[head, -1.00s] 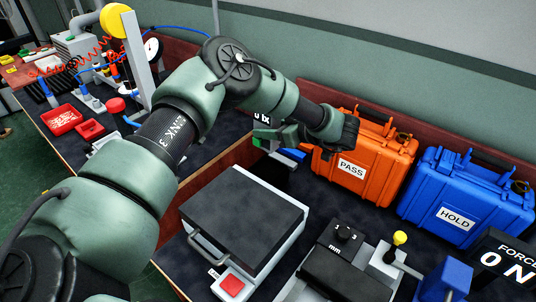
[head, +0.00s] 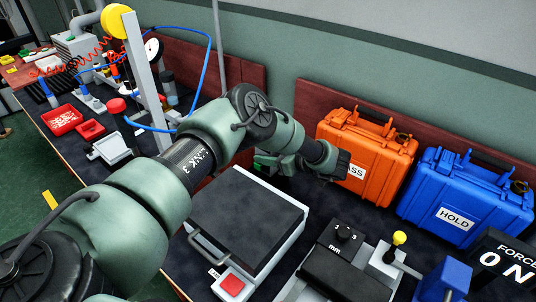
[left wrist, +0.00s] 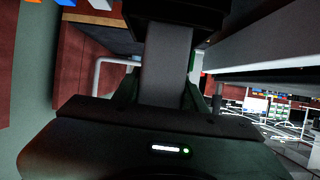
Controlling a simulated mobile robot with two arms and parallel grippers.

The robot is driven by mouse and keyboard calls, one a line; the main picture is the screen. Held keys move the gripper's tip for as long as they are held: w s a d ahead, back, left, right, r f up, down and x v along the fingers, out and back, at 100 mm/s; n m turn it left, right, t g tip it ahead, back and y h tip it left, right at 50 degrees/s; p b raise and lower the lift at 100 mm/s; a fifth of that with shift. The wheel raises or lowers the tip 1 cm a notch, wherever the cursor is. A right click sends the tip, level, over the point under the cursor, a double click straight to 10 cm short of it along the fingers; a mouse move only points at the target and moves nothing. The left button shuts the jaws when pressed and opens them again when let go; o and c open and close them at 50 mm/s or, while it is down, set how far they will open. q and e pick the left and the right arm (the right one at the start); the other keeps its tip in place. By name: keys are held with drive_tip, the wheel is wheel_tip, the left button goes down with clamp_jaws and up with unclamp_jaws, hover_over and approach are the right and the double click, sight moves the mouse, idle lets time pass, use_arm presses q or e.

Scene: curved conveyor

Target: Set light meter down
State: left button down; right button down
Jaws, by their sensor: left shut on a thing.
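My left gripper (head: 268,164) is at the back of the bench, behind the black-lidded box and left of the orange case. Its arm reaches across from the left. In the left wrist view the gripper is shut on a grey upright piece (left wrist: 168,62) with a dark part above it. I take this to be the light meter, mostly hidden by the gripper and arm in the head view, so its display cannot be read. Whether its underside touches the bench cannot be told. My right gripper is not in view.
A box with a black lid (head: 246,212) and a red button (head: 232,285) stands in front of the gripper. An orange PASS case (head: 366,150) and a blue HOLD case (head: 468,200) stand along the back. A dark red board (head: 305,100) runs behind them.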

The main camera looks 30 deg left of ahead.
use_arm(q)
drive_tip(key=shift+f, duration=0.2)
drive_tip(key=c, duration=0.8)
unclamp_jaws()
drive_tip(key=shift+r, duration=0.2)
drive_tip(key=shift+d+r, duration=0.1)
drive_tip(key=shift+d, duration=0.05)
drive_tip(key=b+v, duration=0.2)
drive_tip(key=v, duration=0.9)
drive_tip(key=shift+s+d+r, duration=0.1)
drive_tip(key=shift+d+r, duration=0.1)
drive_tip(key=shift+d, duration=0.15)
